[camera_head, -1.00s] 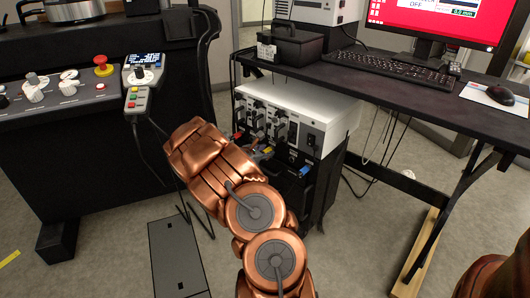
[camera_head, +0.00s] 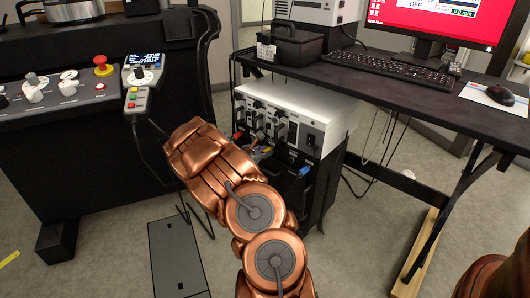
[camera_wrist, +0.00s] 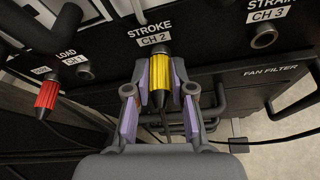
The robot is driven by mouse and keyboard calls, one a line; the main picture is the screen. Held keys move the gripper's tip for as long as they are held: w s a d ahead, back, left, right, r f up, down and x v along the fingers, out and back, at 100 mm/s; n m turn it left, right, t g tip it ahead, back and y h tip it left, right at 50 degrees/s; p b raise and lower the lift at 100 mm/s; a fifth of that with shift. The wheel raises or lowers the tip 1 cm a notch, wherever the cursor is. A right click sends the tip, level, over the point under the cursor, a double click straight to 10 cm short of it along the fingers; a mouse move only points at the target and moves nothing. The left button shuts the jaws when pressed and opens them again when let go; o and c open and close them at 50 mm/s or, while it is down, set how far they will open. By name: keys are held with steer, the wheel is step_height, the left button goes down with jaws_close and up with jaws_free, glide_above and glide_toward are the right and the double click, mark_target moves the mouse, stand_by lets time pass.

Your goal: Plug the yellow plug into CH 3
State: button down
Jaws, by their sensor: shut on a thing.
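The yellow plug (camera_wrist: 158,72) is between my gripper's two fingertips (camera_wrist: 158,95) in the wrist view. My gripper is shut on it. The plug's front end points at the panel just below the "STROKE CH 2" label (camera_wrist: 155,34). It covers the socket there, and I cannot tell whether it sits in it or only in front of it. The CH 3 socket (camera_wrist: 264,38) is up and to the right, with nothing in it. In the head view my gripper (camera_head: 262,153) is small beside the instrument cabinet's front, beyond my copper arm.
A red plug (camera_wrist: 47,96) sits at the panel's left, next to the empty CH 1 socket (camera_wrist: 85,71). A dark pipe-like handle (camera_wrist: 215,104) and cables lie below the panel. The cabinet (camera_head: 300,102) stands under the black desk (camera_head: 390,85).

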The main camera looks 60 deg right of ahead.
steer(key=shift+w+a, duration=0.1)
steer(key=shift+a, duration=0.55)
stand_by(0.9)
steer(key=a, duration=0.4)
steer(key=shift+w, duration=0.3)
stand_by(0.7)
steer(key=n+g+p, duration=0.3)
steer(key=n+p, duration=0.1)
steer(key=p, duration=0.5)
glide_toward(292, 163)
steer(key=shift+f, duration=0.7)
steer(key=shift+s+d, duration=0.2)
steer(key=shift+d, duration=0.8)
steer(key=shift+s+d, duration=0.2)
steer(key=shift+d, duration=0.75)
